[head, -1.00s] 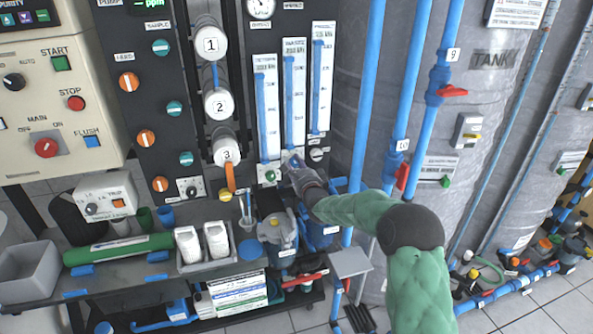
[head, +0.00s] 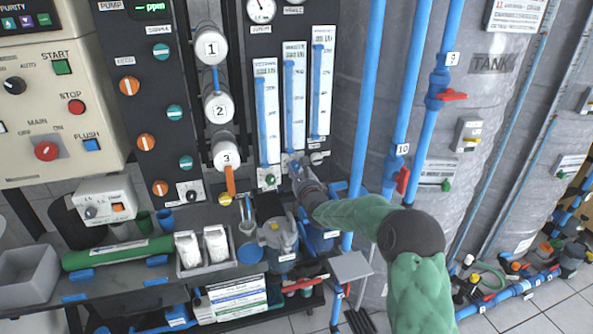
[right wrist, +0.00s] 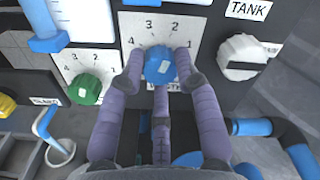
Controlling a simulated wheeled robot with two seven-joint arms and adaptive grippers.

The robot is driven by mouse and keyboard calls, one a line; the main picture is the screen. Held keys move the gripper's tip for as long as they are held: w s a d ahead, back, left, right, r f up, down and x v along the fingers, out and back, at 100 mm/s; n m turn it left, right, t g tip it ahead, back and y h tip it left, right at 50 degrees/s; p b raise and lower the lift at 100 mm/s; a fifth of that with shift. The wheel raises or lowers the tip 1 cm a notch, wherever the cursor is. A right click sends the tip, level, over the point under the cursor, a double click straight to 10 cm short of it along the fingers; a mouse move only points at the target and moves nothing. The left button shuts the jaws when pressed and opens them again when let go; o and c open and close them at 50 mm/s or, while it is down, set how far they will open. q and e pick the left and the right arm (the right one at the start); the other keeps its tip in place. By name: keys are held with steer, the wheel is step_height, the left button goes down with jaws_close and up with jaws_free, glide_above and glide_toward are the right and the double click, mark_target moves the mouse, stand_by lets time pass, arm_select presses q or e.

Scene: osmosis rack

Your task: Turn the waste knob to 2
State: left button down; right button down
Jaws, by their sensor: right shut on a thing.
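The blue waste knob (right wrist: 160,65) is in the right wrist view, on a white dial plate (right wrist: 185,28) numbered 1 to 4. The label under it is mostly hidden by my fingers. A pale mark shows on the knob's face, but I cannot tell which number it points to. My right gripper (right wrist: 161,78) is shut on the knob, with purple fingers on both sides and one below. In the head view my right gripper (head: 297,167) is at the panel below the middle flow tube and covers the knob. My left gripper is not in view.
A green knob (right wrist: 84,90) on its own dial is close on the left, and a white knob (right wrist: 242,57) under a TANK label is on the right. Blue pipes (head: 365,100) run upright right of the panel. A pump (head: 278,238) stands below my right gripper.

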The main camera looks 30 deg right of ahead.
steer(key=shift+d+m, duration=0.2)
steer(key=shift+m, duration=0.1)
steer(key=c, duration=1.1)
jaws_free()
steer(key=shift+c, duration=0.2)
steer(key=shift+o, duration=1.2)
steer(key=shift+d+f, duration=0.1)
steer(key=shift+f, duration=0.05)
steer(key=shift+s, duration=0.1)
steer(key=v, duration=1.2)
steer(key=shift+a, duration=0.2)
